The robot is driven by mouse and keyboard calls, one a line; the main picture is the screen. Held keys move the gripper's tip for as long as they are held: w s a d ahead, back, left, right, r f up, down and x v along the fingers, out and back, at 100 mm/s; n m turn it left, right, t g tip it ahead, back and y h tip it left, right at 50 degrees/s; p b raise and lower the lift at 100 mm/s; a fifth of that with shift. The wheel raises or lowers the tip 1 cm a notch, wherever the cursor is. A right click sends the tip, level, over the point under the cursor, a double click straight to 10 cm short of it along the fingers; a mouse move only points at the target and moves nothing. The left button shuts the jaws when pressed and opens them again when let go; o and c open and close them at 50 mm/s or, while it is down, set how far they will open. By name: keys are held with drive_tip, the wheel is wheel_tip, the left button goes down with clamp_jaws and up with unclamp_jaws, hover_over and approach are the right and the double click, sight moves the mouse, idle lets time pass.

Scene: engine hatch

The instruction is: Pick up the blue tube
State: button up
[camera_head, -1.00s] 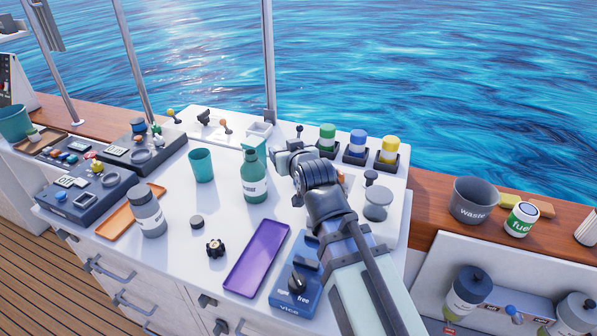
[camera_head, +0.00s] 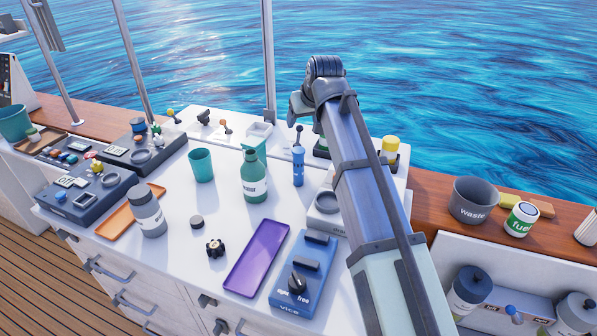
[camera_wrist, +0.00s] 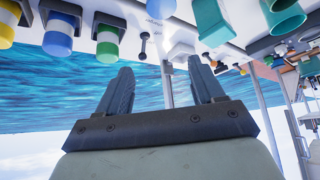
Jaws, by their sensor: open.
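The blue tube (camera_head: 298,169) stands upright on the white worktop, to the right of the green bottle (camera_head: 254,178). A blue shape at the top edge of the wrist view (camera_wrist: 160,8) looks like the same tube, partly cut off. My gripper (camera_wrist: 158,78) is open and empty, its two fingers spread in the wrist view with sea and sky behind them. In the head view my arm's end is raised at the back of the worktop, beyond and above the tube. The fingers are not clearly visible there.
A teal cup (camera_head: 202,165), a purple tray (camera_head: 257,258) and a blue vice box (camera_head: 302,270) share the worktop. Capped jars, including a yellow one (camera_head: 390,149), line the back edge, partly hidden by my arm. A waste bin (camera_head: 474,201) stands at right.

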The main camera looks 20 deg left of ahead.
sight(298, 159)
drive_tip(key=s+d+f+n+g+h, duration=0.1)
drive_tip(key=s+d+f+g, duration=0.1)
drive_tip(key=s, duration=0.1)
drive_tip(key=shift+s+x, duration=0.15)
drive_tip(key=shift+x, duration=3.3)
drive_tip(key=shift+s+x, duration=0.15)
drive_tip(key=shift+x, duration=3.3)
drive_tip(key=shift+f, duration=0.1)
drive_tip(key=c, duration=1.1)
